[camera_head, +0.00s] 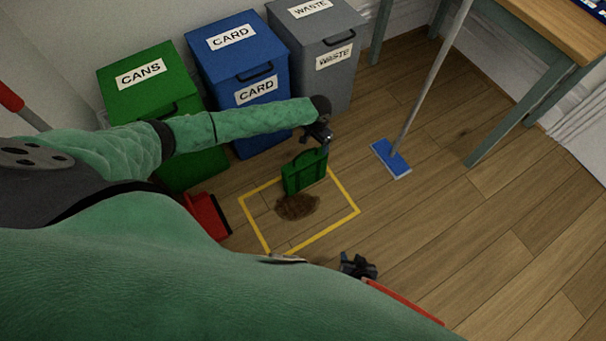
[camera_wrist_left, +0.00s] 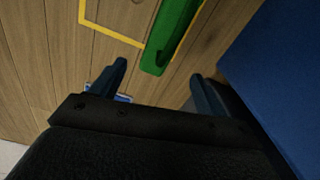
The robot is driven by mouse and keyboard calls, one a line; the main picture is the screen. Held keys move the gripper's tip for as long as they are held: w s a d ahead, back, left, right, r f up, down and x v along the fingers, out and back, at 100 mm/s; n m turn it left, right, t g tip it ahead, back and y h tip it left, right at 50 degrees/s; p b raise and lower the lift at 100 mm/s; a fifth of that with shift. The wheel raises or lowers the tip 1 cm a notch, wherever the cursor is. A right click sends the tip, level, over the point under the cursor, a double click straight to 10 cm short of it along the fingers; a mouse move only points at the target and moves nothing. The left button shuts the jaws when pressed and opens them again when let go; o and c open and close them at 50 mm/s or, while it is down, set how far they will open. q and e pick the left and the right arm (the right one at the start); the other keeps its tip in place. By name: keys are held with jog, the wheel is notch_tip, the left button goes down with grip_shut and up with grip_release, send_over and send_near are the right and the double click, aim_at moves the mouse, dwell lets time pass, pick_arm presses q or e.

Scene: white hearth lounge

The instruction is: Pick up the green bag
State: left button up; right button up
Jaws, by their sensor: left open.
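The green bag (camera_head: 304,172) stands upright on the floor, at the back edge of a yellow taped square, with its handle on top. In the left wrist view the green bag (camera_wrist_left: 174,32) shows between and beyond the fingertips. My left gripper (camera_head: 322,139) is just above and behind the bag's handle, and it is open and empty. Its two fingers also show in the left wrist view (camera_wrist_left: 158,80). My right gripper (camera_head: 358,266) is low in the head view, in front of the square and away from the bag. Its jaw opening is unclear.
Green (camera_head: 150,95), blue (camera_head: 238,75) and grey (camera_head: 318,50) bins stand behind. A brown stain (camera_head: 297,207) lies inside the yellow square (camera_head: 336,224). A red dustpan (camera_head: 207,215) is left of it. A blue mop (camera_head: 391,159) and a table (camera_head: 560,30) are right.

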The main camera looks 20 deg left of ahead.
pick_arm(q)
notch_tip(320, 180, down, 7)
jog(key=shift+f+b, duration=0.15)
jog(key=shift+b, duration=0.4)
jog(key=c, duration=1.4)
